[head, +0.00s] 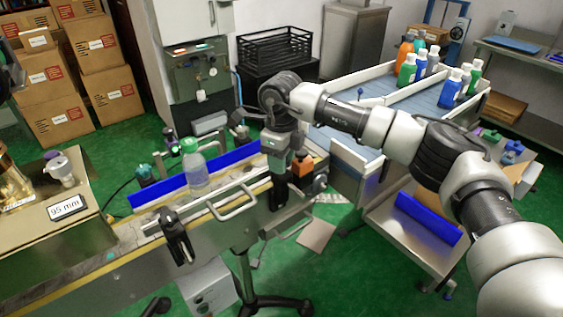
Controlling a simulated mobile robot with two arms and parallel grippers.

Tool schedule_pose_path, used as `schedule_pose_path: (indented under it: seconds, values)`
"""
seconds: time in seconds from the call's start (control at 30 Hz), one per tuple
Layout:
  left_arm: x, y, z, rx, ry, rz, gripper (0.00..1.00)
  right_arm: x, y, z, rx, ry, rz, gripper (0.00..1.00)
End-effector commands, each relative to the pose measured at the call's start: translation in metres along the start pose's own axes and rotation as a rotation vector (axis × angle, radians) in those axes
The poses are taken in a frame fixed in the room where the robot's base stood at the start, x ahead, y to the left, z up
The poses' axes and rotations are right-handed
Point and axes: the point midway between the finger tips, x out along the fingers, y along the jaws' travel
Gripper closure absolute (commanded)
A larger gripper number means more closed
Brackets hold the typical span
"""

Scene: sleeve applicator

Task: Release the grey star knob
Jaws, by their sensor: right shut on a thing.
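My right gripper (278,192) points down at the far right end of the narrow conveyor (150,255). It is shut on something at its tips. The grey star knob cannot be made out separately; the gripper hides that spot. A clear bottle with a green cap (194,172) stands upright on the conveyor, left of the gripper and apart from it. A blue guide rail (226,161) runs behind the bottle. My left gripper cannot be made out.
A bent metal handle (237,204) and a black clamp (177,238) sit on the conveyor's near side. An orange-topped device (302,166) is close right of my gripper. A side table (50,245) with a "95 mm" sign (67,207) stands left. Several bottles stand on the blue table behind.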

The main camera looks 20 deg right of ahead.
Motion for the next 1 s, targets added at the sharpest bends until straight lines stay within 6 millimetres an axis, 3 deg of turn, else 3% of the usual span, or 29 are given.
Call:
schedule_pose_path:
  seconds: [1.0]
  values:
    - [0.025,0.0,0.002,0.0,0.0,0.0,0.57,-0.001,-0.001,0.001,-0.925,-0.003,-0.004,0.85]
